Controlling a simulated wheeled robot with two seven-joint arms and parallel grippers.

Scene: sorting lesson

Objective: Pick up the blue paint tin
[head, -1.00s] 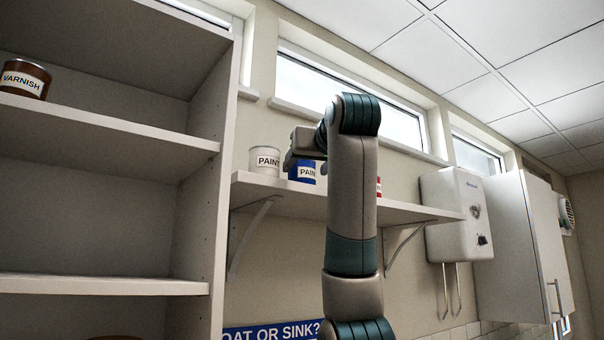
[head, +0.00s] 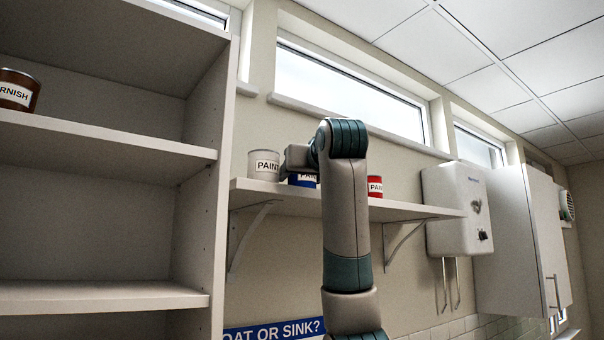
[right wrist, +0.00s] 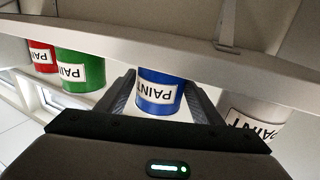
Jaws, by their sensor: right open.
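The blue paint tin (head: 303,181) stands on the wall shelf in the head view, mostly hidden behind my right gripper and arm. In the right wrist view, which is upside down, the blue tin (right wrist: 159,91) with its white PAINT label lies between the two dark fingers of my right gripper (right wrist: 163,98). The fingers are spread, one on each side of the tin, and I cannot tell whether they touch it. In the head view my right gripper (head: 298,160) is at the tin's height, just in front of it. My left gripper is not in view.
A white paint tin (head: 263,165) stands close left of the blue one on the shelf (head: 420,211). A red tin (head: 375,187) stands to the right; a green tin (right wrist: 82,69) shows in the wrist view. A tall shelf unit (head: 100,140) with a varnish tin (head: 17,92) is at left.

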